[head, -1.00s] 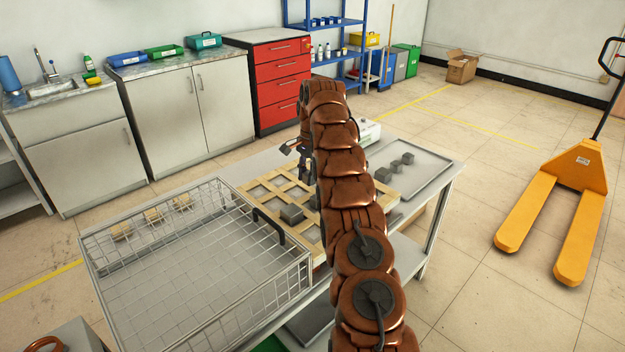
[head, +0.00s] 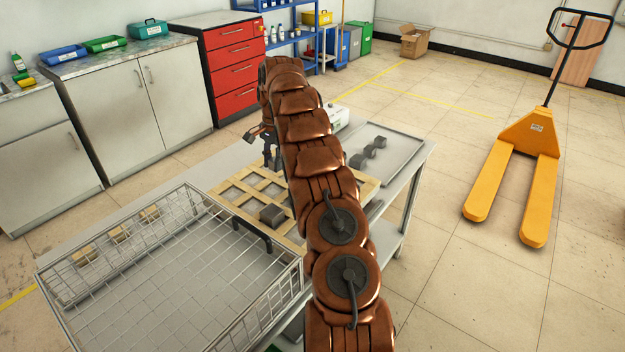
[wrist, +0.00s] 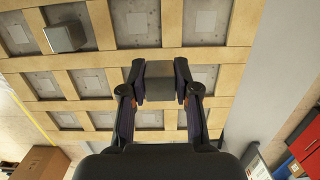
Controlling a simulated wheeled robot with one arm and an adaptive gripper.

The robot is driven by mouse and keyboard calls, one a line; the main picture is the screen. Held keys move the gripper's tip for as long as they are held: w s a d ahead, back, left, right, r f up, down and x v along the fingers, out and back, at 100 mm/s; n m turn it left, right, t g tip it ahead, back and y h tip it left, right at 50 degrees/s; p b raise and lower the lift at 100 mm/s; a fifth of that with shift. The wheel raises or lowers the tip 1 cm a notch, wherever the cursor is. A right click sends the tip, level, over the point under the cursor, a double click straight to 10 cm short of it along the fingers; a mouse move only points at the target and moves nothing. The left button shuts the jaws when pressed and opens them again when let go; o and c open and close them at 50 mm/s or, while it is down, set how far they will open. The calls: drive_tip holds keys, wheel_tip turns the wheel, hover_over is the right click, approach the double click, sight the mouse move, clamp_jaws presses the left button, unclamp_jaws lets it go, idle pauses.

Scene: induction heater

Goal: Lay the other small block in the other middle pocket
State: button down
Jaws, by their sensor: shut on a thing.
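My gripper (wrist: 160,85) is shut on a small grey block (wrist: 161,90), seen in the wrist view. The block is over the wooden pocket frame (wrist: 175,54), and its height above it is hard to tell. A pocket with a pale grey floor shows partly behind the block and fingers. Another, larger-looking grey block (wrist: 65,37) sits at a pocket at the upper left. In the head view that block (head: 272,214) stands on the frame (head: 225,201), left of my arm. My gripper (head: 270,145) is partly hidden there by my arm, and the held block is not visible.
A wire basket (head: 290,284) with several wooden pieces stands left of the frame. A grey tray (head: 402,150) with dark blocks (head: 368,152) lies to the right on the table. A yellow pallet truck (head: 530,140) stands on the floor beyond.

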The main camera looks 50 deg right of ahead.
drive_tip(key=s+d+p, duration=0.1)
drive_tip(key=s+d, duration=0.1)
drive_tip(key=s, duration=0.1)
drive_tip(key=s+d+p, duration=0.1)
drive_tip(key=s+d, duration=0.1)
drive_tip(key=s, duration=0.2)
drive_tip(key=s+d+f+p, duration=0.1)
drive_tip(key=s+d, duration=0.1)
drive_tip(key=s, duration=0.2)
drive_tip(key=shift+s, duration=0.15)
drive_tip(key=shift+a+f+p, duration=0.1)
drive_tip(key=shift+f+p, duration=0.85)
drive_tip(key=shift+f, duration=0.9)
drive_tip(key=c, duration=0.8)
unclamp_jaws()
drive_tip(key=shift+f, duration=0.1)
drive_tip(key=shift+c, duration=0.2)
wheel_tip(320, 180, up, 12)
drive_tip(key=d+b, duration=0.1)
drive_tip(key=b, duration=0.3)
drive_tip(key=shift+d, duration=0.25)
